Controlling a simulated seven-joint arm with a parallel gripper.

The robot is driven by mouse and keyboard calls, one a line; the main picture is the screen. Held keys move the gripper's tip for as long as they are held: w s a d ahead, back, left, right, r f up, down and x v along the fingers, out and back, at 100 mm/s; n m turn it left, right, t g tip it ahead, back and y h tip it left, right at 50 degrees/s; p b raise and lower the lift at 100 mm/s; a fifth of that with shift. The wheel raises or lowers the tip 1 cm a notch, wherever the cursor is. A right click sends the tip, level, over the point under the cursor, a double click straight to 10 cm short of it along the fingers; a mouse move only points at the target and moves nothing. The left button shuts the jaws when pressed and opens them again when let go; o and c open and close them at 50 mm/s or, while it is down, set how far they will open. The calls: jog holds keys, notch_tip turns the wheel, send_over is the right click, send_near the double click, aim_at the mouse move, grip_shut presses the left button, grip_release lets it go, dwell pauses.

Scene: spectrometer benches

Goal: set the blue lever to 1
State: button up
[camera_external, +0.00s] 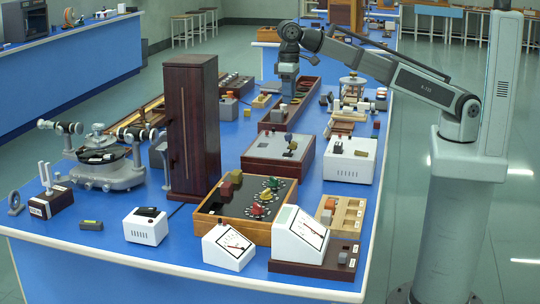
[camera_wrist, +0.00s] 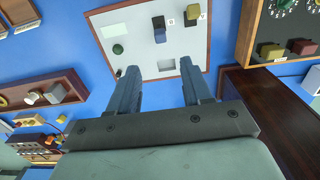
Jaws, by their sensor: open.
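The control box (camera_external: 255,163) has brown sides and a pale grey top. Its top (camera_wrist: 139,42) fills the upper middle of the wrist view. A dark blue lever (camera_wrist: 159,22) stands on it, with an olive-yellow lever (camera_wrist: 193,12) to its right. Small white labels sit beside both, too small to read surely. The levers are tiny in the external view. My gripper (camera_wrist: 159,66) is open and empty, fingers apart, reaching over the near edge of the top in the picture. In the external view my gripper (camera_external: 286,98) points down behind the box, apart from it.
A tall dark cabinet (camera_external: 190,130) stands left of the box. A wood-framed dial panel (camera_external: 235,200) and a white box (camera_external: 350,160) stand nearby. A long wooden tray (camera_external: 300,108) lies beneath my gripper. Blue tabletop shows bare between them.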

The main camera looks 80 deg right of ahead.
aim_at(288, 134)
notch_tip(288, 134, down, 13)
dwell(0.6)
grip_shut()
dwell(0.4)
